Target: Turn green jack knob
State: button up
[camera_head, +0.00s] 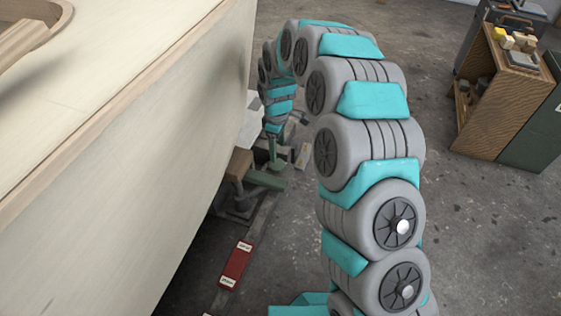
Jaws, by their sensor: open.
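A green jack (268,178) stands low beside the plywood hull, in the middle of the head view. Its upright green post (274,153) rises toward the end of my arm. The knob itself is too small and too covered to make out clearly. My gripper (275,132) points down from the curled teal and grey arm, right above the post. It is open, but its fingers are tiny here. I cannot tell whether they touch the jack or surround its knob.
The pale plywood hull (130,130) fills the left side, close to the jack. A wooden block (239,164) sits left of the jack. A red box with white labels (236,265) lies nearer on the floor. A wooden cabinet (500,95) stands far right. Floor between is mostly clear.

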aim_at(278, 164)
notch_tip(278, 164, down, 7)
jog(key=shift+f+b, duration=0.1)
jog(key=shift+b, duration=0.2)
jog(key=shift+c, duration=0.2)
jog(key=c, duration=1)
